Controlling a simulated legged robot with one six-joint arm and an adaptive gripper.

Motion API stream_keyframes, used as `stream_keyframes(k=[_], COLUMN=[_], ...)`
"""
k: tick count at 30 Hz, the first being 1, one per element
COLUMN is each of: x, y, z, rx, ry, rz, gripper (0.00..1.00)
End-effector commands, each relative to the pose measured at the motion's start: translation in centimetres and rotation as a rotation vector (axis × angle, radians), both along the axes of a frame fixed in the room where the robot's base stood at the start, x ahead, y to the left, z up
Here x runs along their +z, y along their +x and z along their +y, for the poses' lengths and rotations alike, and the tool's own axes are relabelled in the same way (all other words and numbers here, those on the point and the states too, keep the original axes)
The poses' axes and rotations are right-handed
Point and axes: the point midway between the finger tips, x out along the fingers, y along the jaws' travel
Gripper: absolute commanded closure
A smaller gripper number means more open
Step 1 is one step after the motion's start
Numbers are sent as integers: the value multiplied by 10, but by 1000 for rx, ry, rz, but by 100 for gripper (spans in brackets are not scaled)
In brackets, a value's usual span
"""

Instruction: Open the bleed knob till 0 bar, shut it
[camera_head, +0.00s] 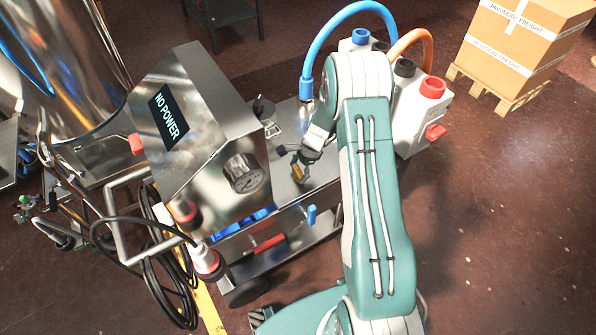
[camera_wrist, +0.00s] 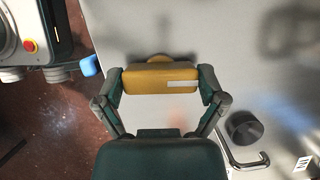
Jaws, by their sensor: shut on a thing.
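My gripper (camera_head: 304,164) is low over the metal deck of the machine, to the right of the steel cabinet. In the wrist view my gripper (camera_wrist: 161,80) has its two fingers closed on the ends of a yellow block-like piece (camera_wrist: 150,81) with a pale label strip. The yellow piece also shows in the head view (camera_head: 296,171). I cannot tell whether it is the bleed knob. A round dial gauge (camera_head: 243,173) sits on the cabinet's front; its reading is too small to tell. A black round knob (camera_wrist: 245,128) stands apart from my right finger.
The steel cabinet (camera_head: 222,110) has a screen reading NO POWER. A blue hose (camera_head: 318,48) and an orange hose (camera_head: 414,34) arch behind my arm. A bent handle (camera_wrist: 245,162) is at lower right in the wrist view. Black cables (camera_head: 165,270) hang at front left.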

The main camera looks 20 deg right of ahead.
Motion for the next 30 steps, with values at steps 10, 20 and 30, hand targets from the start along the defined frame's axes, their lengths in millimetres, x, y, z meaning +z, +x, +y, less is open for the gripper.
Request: stream_keyframes(k=[10, 20, 30], x=[-1, 0, 0], y=[2, 3, 3], z=[0, 0, 0], rx=[330, 632, 850], ry=[-3, -3, -4], rz=[-5, -7, -8], gripper=[58, 58, 58])
